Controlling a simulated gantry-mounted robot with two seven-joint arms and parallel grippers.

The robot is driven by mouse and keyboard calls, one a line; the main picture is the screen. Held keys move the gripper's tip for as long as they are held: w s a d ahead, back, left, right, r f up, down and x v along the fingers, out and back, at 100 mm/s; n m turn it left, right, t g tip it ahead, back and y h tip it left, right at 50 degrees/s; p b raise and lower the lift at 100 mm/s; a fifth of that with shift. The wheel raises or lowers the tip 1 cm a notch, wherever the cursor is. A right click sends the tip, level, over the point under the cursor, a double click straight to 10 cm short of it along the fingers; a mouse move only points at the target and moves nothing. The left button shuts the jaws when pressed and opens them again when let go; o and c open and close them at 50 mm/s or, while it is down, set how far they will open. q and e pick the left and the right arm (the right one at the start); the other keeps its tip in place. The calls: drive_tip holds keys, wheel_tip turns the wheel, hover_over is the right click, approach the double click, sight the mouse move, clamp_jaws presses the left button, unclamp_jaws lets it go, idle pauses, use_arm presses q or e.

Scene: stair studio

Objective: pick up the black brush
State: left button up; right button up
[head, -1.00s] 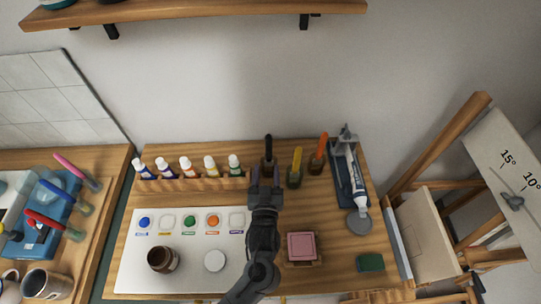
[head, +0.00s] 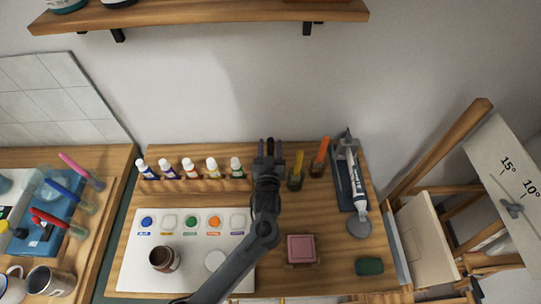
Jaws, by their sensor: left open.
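The black brush (head: 270,145) stands upright in its holder at the back of the wooden table, left of the yellow and orange brushes. Only its upper part shows, between the fingers of my left gripper (head: 269,149). The gripper is open, with one finger on each side of the brush. Whether either finger touches it cannot be told. My wrist hides the holder and the lower part of the brush. My right gripper is not in view.
A yellow brush (head: 297,167) and an orange brush (head: 320,153) stand close to the right. Paint bottles (head: 190,168) line the rack to the left. A tube stand (head: 346,170) is farther right. A wooden shelf (head: 215,16) hangs above.

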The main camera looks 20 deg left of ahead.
use_arm(q)
drive_tip(key=shift+c, duration=0.5)
clamp_jaws()
